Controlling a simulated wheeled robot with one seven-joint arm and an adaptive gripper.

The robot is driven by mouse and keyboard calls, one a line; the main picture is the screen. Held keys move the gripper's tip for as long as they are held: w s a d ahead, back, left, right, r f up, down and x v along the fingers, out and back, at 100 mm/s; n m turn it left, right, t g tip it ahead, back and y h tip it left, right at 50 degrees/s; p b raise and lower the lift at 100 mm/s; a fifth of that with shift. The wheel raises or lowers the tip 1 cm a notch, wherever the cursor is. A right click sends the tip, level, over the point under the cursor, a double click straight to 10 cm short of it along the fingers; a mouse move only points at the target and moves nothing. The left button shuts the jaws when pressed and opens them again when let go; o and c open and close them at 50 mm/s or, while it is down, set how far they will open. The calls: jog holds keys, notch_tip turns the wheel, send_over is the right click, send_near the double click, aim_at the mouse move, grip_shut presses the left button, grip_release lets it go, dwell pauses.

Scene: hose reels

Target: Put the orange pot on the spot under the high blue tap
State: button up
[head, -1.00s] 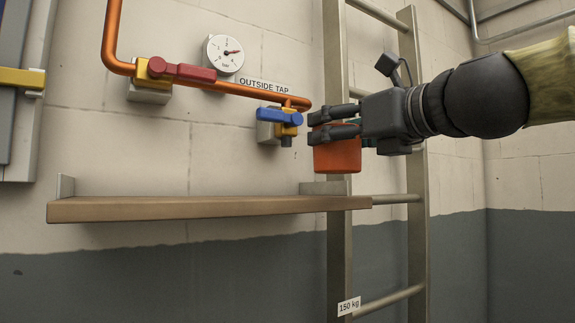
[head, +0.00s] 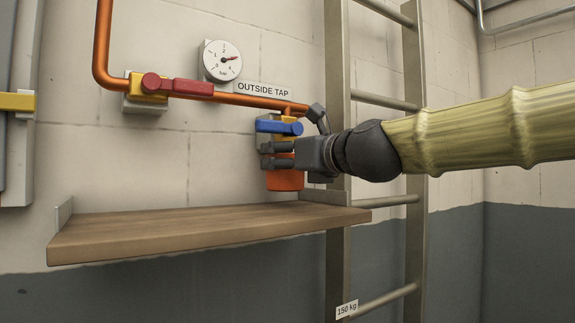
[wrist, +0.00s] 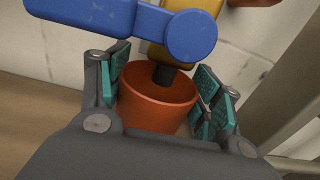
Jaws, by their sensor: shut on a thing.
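The orange pot (head: 284,181) is held in my gripper (head: 268,156), just above the back right of the wooden shelf, below the blue-handled tap (head: 280,126). In the wrist view, the teal pads of my gripper (wrist: 164,92) are on both sides of the open, empty-looking pot (wrist: 150,115). The tap's dark spout (wrist: 163,75) shows over the pot's far rim, and its blue handle (wrist: 190,35) is close above. The pot looks upright. The spot on the shelf under the tap is hidden, and I cannot tell if the pot's base touches the shelf.
The wooden shelf (head: 190,228) is bare along its left and middle. An orange pipe (head: 240,98) with a red-handled valve (head: 178,85) and a gauge (head: 221,60) runs on the wall above. A metal ladder (head: 338,240) stands right behind my arm.

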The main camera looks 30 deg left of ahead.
aim_at(287, 172)
jog(key=shift+w+f+p, duration=0.15)
jog(key=shift+f+p, duration=0.5)
jog(key=shift+f, duration=0.7)
jog(key=shift+f, duration=0.15)
jog(key=o, duration=1.2)
jog(key=shift+c, duration=0.2)
